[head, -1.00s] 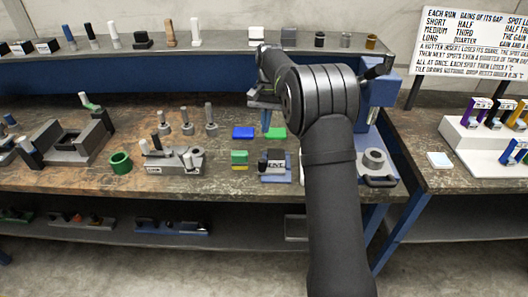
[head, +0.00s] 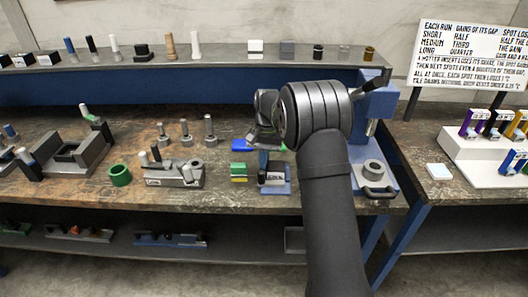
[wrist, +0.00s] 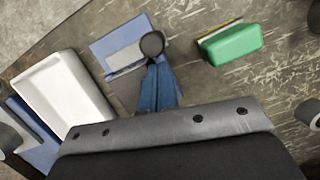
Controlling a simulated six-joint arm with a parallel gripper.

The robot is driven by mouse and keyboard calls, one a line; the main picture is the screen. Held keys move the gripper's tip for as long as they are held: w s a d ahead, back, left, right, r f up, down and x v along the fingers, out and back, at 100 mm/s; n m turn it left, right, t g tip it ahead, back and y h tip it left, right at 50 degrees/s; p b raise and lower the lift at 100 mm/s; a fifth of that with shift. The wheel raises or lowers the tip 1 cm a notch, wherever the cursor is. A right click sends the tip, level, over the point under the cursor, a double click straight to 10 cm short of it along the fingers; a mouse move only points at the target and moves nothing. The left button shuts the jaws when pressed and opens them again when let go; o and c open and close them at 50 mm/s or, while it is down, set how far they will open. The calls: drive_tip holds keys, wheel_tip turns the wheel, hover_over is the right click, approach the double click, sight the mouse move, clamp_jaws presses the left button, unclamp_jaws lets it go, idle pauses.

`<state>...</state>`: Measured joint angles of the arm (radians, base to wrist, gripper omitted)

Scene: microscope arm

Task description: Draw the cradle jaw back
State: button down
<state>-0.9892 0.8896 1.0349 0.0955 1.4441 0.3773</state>
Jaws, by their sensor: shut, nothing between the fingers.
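A small fixture on a blue plate, which looks like the cradle (head: 274,188), stands near the bench's front edge, left of my arm. In the wrist view its blue plate (wrist: 106,44) carries a pale grey block (wrist: 126,58) and a round dark knob (wrist: 152,44). I cannot tell for certain which part is the jaw. My gripper (wrist: 154,70) has its blue fingers shut and empty, with the tips just beside or over the knob. Whether they touch it is unclear. In the head view my gripper (head: 264,160) is low over the fixture, and my arm hides its right surroundings.
A green block (head: 238,170) lies just left of the fixture, and a white tray (wrist: 62,95) shows on its other side in the wrist view. A grey labelled fixture (head: 174,177) and a green ring (head: 120,175) stand further left. A blue press-like stand (head: 375,105) rises to the right.

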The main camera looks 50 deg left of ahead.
sight(263, 174)
drive_tip(key=shift+s+f, duration=0.1)
drive_tip(key=shift+f, duration=0.2)
drive_tip(key=shift+s+d, duration=1.45)
drive_tip(key=shift+d, duration=0.05)
drive_tip(key=v, duration=1)
